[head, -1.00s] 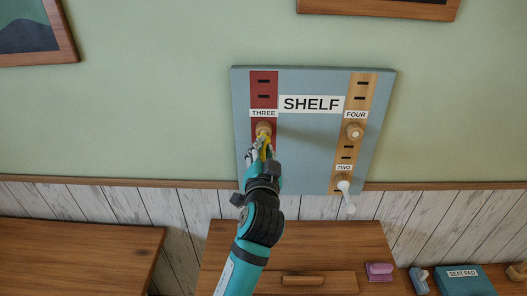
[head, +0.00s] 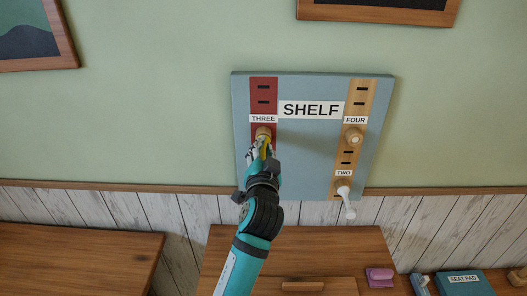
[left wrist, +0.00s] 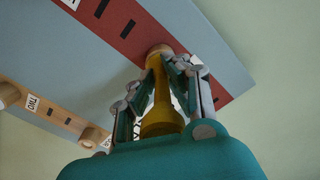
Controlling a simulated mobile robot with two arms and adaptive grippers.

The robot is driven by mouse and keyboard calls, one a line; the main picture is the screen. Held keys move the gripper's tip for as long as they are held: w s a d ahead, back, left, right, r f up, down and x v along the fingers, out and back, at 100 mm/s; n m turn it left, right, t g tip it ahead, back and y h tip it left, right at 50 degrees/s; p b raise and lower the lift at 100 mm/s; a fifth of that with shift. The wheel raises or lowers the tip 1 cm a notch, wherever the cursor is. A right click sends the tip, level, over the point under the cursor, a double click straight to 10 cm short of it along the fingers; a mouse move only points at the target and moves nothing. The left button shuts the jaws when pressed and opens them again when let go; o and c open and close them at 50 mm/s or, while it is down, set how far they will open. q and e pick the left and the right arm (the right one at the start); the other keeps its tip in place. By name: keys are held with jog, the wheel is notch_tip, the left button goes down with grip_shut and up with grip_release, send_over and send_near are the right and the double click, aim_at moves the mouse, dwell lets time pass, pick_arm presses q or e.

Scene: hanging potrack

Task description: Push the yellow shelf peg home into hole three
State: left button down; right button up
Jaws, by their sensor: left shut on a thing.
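The yellow shelf peg (left wrist: 161,107) is held between the fingers of my left gripper (head: 260,151), which is shut on it. In the left wrist view the gripper (left wrist: 163,88) grips the peg along its sides, and the peg's far end meets the round wooden boss (left wrist: 159,49) on the red strip. In the head view this boss (head: 263,132) sits just under the THREE label (head: 263,119). The depth of the peg inside the hole is hidden. My right gripper is not in view.
The blue-grey SHELF board (head: 312,160) hangs on the wall. A wooden strip carries boss FOUR (head: 353,135) and, at TWO, a white peg (head: 346,200) sticking out. Below are a wooden cabinet (head: 330,245), a pink block (head: 379,277) and a SEAT PAD box (head: 464,282).

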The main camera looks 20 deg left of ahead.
pick_arm(q)
jog(key=shift+w+a, duration=0.1)
jog(key=shift+w, duration=0.25)
